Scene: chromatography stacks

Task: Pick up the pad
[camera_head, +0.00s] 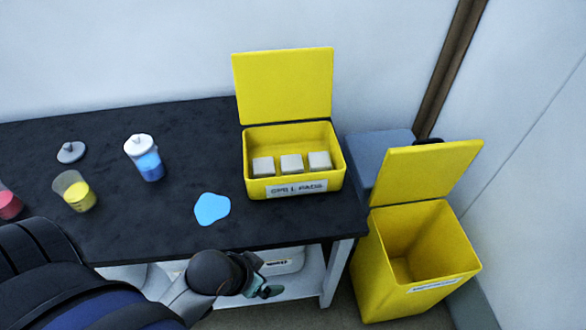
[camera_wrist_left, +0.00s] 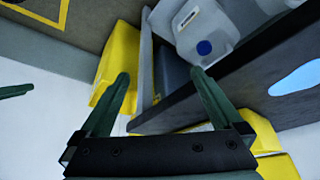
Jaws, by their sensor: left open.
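Three pale grey block-shaped pads stand in a row inside an open yellow box on the dark table. In the head view they are the left pad (camera_head: 263,167), the middle pad (camera_head: 291,163) and the right pad (camera_head: 320,161). The box (camera_head: 254,190) has its lid raised at the back and a white label in front. My left gripper (camera_head: 264,286) is open and empty, in front of the table's front edge and well apart from the box. Its two spread fingers (camera_wrist_left: 161,80) show in the left wrist view, where no pad is seen.
A blue spill (camera_head: 211,208) lies left of the box. A lidded jar (camera_head: 148,165), a yellow-filled beaker (camera_head: 74,192) and a loose lid (camera_head: 71,152) stand further left. An open, empty-looking yellow bin (camera_head: 372,274) stands on the floor to the right. A white jug (camera_wrist_left: 205,35) is under the table.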

